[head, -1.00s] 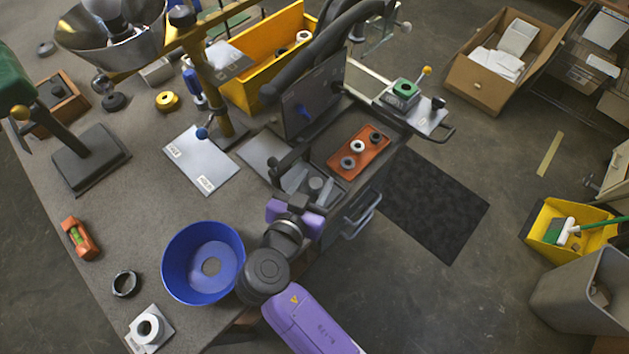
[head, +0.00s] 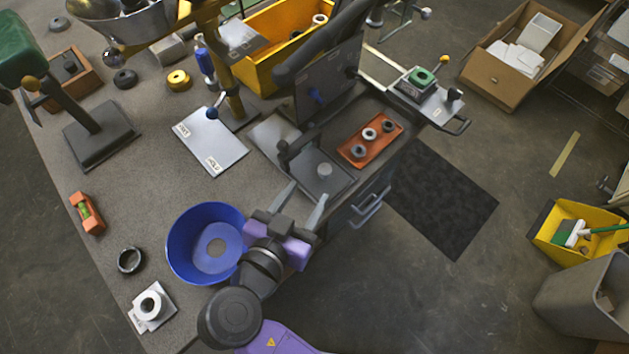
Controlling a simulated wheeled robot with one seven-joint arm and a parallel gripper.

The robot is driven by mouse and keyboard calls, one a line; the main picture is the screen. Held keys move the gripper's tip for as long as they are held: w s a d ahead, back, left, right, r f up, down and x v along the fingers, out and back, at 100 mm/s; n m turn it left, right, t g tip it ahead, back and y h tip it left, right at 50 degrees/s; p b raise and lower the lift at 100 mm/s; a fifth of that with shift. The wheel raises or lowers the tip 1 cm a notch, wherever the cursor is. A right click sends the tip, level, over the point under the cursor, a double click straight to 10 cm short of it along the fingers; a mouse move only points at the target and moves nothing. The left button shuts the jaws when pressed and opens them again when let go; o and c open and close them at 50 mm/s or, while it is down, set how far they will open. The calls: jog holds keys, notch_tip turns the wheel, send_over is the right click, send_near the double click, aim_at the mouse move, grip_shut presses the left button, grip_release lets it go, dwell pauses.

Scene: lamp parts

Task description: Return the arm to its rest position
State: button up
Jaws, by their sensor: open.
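My gripper (head: 301,203) shows in the head view near the table's right edge, just right of the blue bowl-shaped shade (head: 191,246). Its two grey fingers are spread apart with nothing between them. My purple arm comes up from the bottom of the view and is bent at a dark joint. The blue shade sits open side up on the grey table (head: 110,203), with a round opening in its bottom. My wrist overlaps the shade's right rim in the picture; I cannot tell the gap between them.
A black plate with a handle (head: 323,178) lies beyond my gripper. An orange tray (head: 356,156) holds several rings.

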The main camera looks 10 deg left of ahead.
jog(key=shift+v, duration=1)
